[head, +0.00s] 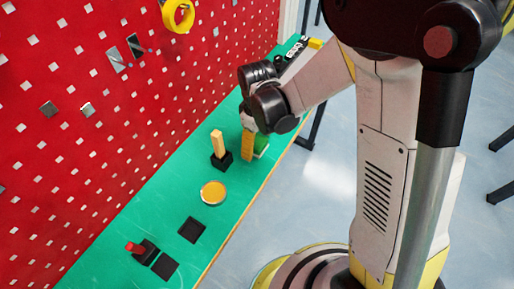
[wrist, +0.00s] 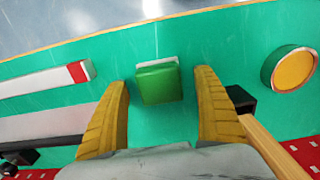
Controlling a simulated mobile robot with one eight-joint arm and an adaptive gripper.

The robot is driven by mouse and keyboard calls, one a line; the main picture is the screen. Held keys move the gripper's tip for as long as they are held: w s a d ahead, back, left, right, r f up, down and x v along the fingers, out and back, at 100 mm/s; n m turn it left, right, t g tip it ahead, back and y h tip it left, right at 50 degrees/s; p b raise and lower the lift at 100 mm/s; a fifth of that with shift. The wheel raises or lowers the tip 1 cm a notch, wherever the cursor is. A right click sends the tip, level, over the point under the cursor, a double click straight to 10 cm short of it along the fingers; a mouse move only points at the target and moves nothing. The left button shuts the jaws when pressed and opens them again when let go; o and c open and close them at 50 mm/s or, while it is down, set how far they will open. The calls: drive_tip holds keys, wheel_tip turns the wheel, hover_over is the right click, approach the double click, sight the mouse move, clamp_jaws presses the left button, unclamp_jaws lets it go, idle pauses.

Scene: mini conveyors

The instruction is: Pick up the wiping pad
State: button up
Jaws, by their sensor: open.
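The wiping pad (wrist: 158,84) looks like a small green block with a pale white-grey strip along one edge. In the wrist view it lies on the green bench between and just beyond the two yellow fingertips. My gripper (wrist: 162,84) is open with nothing between its pads touching that I can see. In the head view my gripper (head: 249,143) points down over the bench, and part of the green pad (head: 261,145) shows beside the yellow finger; the rest is hidden.
A wooden-handled tool in a black holder (head: 219,148) stands close to my gripper. A round yellow-topped disc (head: 213,193), black square plates (head: 192,230) and a red-handled item (head: 136,248) lie nearer. The red pegboard (head: 100,110) borders the green bench (head: 110,230).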

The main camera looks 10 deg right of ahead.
drive_tip(key=shift+f, duration=0.85)
drive_tip(key=shift+r, duration=0.1)
drive_tip(key=c, duration=1.3)
drive_tip(key=shift+r, duration=0.3)
drive_tip(key=shift+c, duration=0.6)
wheel_tip(320, 180, up, 4)
drive_tip(key=shift+f+p, duration=0.1)
drive_tip(key=shift+p, duration=1.15)
drive_tip(key=s+d+r+p, duration=0.4)
drive_tip(key=s+d+r, duration=0.1)
drive_tip(key=d, duration=0.5)
drive_tip(key=shift+s+d+r, duration=0.15)
drive_tip(key=shift+s+r, duration=0.1)
drive_tip(key=shift+r, duration=0.6)
